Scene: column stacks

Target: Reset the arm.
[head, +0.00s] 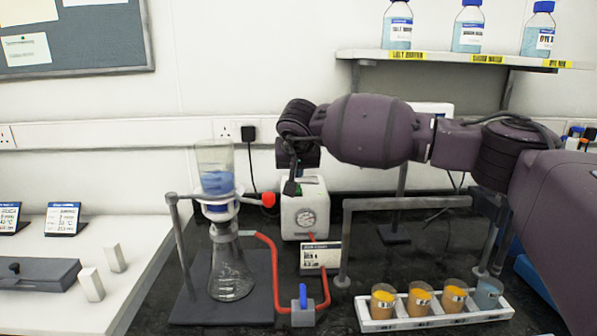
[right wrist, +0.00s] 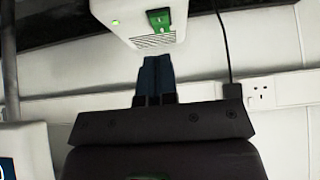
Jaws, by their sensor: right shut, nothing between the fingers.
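My right arm (head: 370,130) reaches in from the right across the back of the bench, with its forearm roughly level. Its right gripper (head: 291,186) points down at the left end of the arm, in front of the wall and close to the top of the white pump box (head: 303,212). In the right wrist view the two dark fingers (right wrist: 156,70) are together with nothing between them. The white box with a green switch (right wrist: 158,20) shows just beyond the fingertips. I cannot tell the exact gap between them. My left gripper is not in view.
A filter flask (head: 231,270) with a funnel of blue liquid stands on a dark stand at left. A red hose joins a blue valve (head: 303,300). A white rack (head: 437,319) holds several cups under a grey bar (head: 407,203). Bottles stand on the upper shelf (head: 450,57).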

